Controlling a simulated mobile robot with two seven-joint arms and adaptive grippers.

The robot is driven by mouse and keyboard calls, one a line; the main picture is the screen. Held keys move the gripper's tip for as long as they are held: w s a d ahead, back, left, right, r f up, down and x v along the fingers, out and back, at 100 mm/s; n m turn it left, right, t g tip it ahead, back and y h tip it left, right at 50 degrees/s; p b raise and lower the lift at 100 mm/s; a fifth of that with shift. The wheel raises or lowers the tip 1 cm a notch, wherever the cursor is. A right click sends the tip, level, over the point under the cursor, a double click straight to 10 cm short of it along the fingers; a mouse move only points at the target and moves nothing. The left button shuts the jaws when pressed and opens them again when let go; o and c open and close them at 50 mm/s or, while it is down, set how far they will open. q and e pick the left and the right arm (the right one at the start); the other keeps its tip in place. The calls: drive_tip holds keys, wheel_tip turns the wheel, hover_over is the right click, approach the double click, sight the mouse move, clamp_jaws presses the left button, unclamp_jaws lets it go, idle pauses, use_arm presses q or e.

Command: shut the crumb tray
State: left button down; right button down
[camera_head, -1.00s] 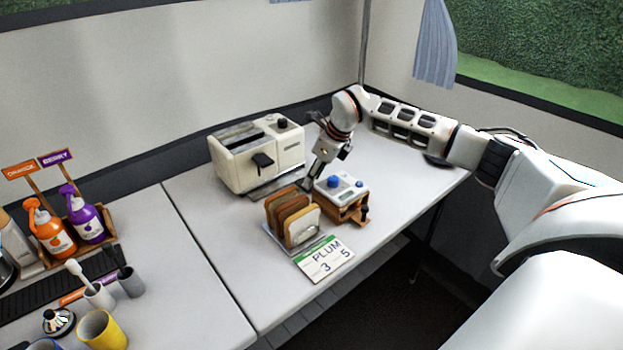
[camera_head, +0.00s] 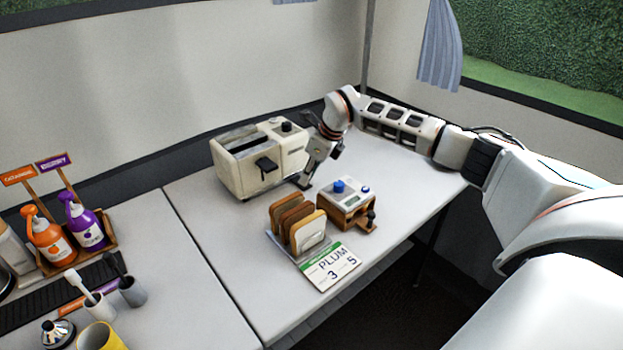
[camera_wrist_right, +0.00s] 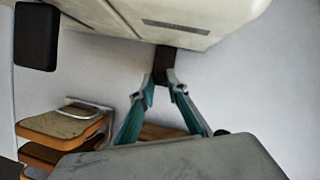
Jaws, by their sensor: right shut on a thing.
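The cream toaster (camera_head: 240,172) stands at the back of the table, with its dark lever on the front. In the head view the crumb tray at its base is mostly hidden by the toaster and my gripper. In the right wrist view the tray's dark tab (camera_wrist_right: 165,62) shows under the toaster (camera_wrist_right: 190,25). My right gripper (camera_head: 303,183) is low at the toaster's front right corner. Its fingers (camera_wrist_right: 166,88) are shut on the tab. My left gripper is not in view.
A rack of bread slices (camera_head: 298,222) and a small wooden-sided box with a blue knob (camera_head: 345,203) stand close in front of my gripper. A PLUM card (camera_head: 330,267) lies nearer. The table's middle left is clear.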

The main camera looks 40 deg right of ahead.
drive_tip(key=shift+w+r, duration=0.1)
drive_tip(key=shift+w, duration=0.1)
drive_tip(key=c, duration=2.3)
unclamp_jaws()
drive_tip(key=shift+c, duration=0.2)
drive_tip(key=o, duration=0.4)
drive_tip(key=shift+w, duration=0.1)
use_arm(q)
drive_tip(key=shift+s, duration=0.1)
use_arm(e)
drive_tip(key=v, duration=1.2)
drive_tip(key=shift+s, duration=0.2)
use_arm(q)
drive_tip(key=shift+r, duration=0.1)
